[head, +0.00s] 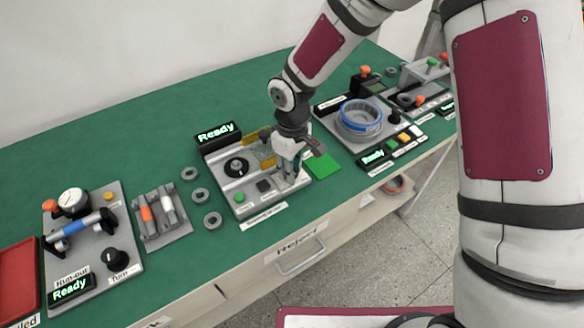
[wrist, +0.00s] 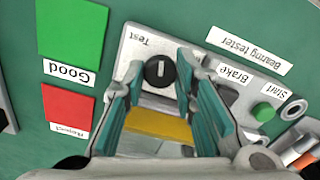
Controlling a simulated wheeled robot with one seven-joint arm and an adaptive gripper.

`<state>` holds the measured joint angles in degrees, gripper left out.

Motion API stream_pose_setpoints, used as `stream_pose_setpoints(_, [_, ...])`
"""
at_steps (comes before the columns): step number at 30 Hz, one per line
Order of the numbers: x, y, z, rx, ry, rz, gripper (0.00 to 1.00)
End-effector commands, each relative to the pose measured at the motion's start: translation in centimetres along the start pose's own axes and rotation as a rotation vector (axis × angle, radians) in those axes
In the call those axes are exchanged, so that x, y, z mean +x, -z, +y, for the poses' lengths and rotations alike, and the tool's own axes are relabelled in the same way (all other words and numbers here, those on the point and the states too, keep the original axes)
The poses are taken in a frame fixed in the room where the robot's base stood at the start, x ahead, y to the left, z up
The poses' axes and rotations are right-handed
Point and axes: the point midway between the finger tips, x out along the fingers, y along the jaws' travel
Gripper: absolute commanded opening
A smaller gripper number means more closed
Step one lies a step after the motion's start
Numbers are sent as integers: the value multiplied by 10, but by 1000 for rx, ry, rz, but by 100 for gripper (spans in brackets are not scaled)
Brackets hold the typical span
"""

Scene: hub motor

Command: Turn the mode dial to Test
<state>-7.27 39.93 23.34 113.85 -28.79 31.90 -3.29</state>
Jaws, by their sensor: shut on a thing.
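The mode dial (wrist: 158,72) is a round black knob with a short white mark, on the grey panel of the bearing tester (head: 218,168). In the wrist view, the mark runs roughly up and down the picture. The upside-down label "Test" (wrist: 141,40) is to the dial's upper left. My gripper (head: 288,176) points down over the tester's right end, its teal fingers (wrist: 159,75) on either side of the dial, shut on it. In the head view, my gripper hides the dial. Any other dial labels are hidden or out of view.
The tester has a green Start button (wrist: 263,112), a dark Brake button (head: 265,186) and a "Ready" display (head: 216,133). A yellow strip (wrist: 160,125) shows between my fingers. The green Good pad (wrist: 72,30) and red Reject pad (wrist: 70,108) lie beside it. Other stations flank it.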

Motion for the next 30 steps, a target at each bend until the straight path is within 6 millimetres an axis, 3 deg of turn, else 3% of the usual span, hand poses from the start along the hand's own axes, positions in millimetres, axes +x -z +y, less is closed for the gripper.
stream_pose_setpoints(15, [0,1,0,-370,0,2,0])
stream_pose_setpoints(30, [0,0,-1,-457,0,1,0])
